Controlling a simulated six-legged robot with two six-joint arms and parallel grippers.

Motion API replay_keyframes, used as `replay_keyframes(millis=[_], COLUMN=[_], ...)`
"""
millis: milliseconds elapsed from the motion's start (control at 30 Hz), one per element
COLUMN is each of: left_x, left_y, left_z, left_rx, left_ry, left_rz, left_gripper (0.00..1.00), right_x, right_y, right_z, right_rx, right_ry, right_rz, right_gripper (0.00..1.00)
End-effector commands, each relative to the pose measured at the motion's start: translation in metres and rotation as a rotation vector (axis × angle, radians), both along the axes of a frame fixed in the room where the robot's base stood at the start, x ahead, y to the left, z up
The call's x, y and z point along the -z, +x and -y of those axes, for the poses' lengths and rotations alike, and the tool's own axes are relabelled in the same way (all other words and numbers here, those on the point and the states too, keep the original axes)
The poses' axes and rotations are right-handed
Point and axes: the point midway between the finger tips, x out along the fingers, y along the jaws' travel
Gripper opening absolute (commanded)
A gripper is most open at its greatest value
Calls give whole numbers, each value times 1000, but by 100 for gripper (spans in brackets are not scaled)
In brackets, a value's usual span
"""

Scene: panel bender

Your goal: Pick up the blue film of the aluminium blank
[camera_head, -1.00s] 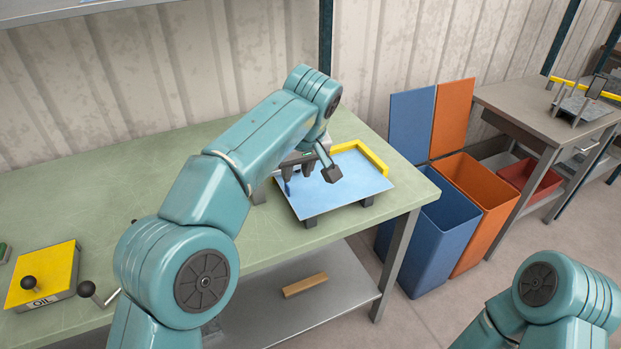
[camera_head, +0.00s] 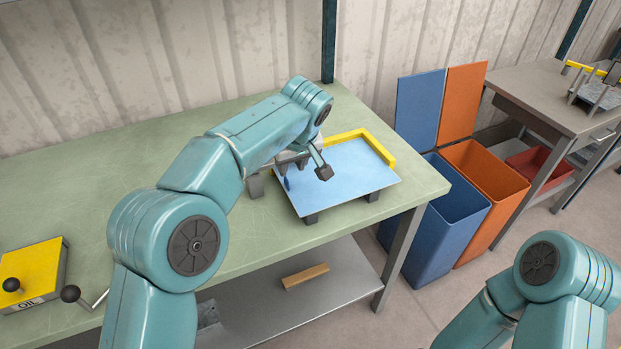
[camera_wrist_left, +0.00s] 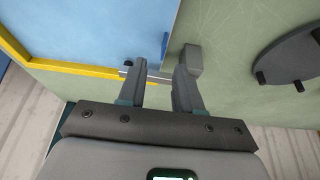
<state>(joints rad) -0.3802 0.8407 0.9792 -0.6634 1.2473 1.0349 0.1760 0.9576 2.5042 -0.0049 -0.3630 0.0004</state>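The blank with its blue film (camera_head: 345,175) lies flat on dark supports on the green table, with a yellow angled stop along its back and right edges. The blue film also fills the upper left of the left wrist view (camera_wrist_left: 90,30). A small dark blue tab (camera_wrist_left: 164,45) stands at the film's edge there. My left gripper (camera_wrist_left: 165,60) has its two fingers apart, with the tab and the blank's edge in the space between their tips. In the head view the left gripper (camera_head: 284,172) is at the blank's left edge, partly hidden by my wrist. My right gripper is out of view.
A blue bin (camera_head: 440,230) and an orange bin (camera_head: 490,190) stand right of the table. A yellow OIL box (camera_head: 38,275) and a black-knobbed lever (camera_head: 70,293) are at the front left. A wooden block (camera_head: 305,276) lies on the lower shelf.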

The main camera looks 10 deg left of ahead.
Motion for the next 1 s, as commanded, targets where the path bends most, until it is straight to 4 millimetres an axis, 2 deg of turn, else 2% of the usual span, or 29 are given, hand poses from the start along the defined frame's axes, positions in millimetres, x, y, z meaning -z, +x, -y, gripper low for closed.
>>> replay_keyframes(millis=[233, 500, 767, 867, 900, 1000], left_x=[19, 54, 58, 58, 58, 58], left_y=[9, 26, 27, 27, 27, 27], left_z=[-5, -15, -15, -15, -15, -15], left_rx=[-2, -2, -1, -1, -1, -1], left_ry=[0, 1, 0, 0, 0, 0], left_rz=[-2, -2, 0, 0, 0, 0], left_gripper=[34, 34, 34, 5, 0, 0], right_x=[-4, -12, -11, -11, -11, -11], right_y=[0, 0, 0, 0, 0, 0], right_z=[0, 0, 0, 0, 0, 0], right_rx=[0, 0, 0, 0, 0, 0], right_ry=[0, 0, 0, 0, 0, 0], right_rz=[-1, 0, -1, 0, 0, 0], right_gripper=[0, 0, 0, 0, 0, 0])
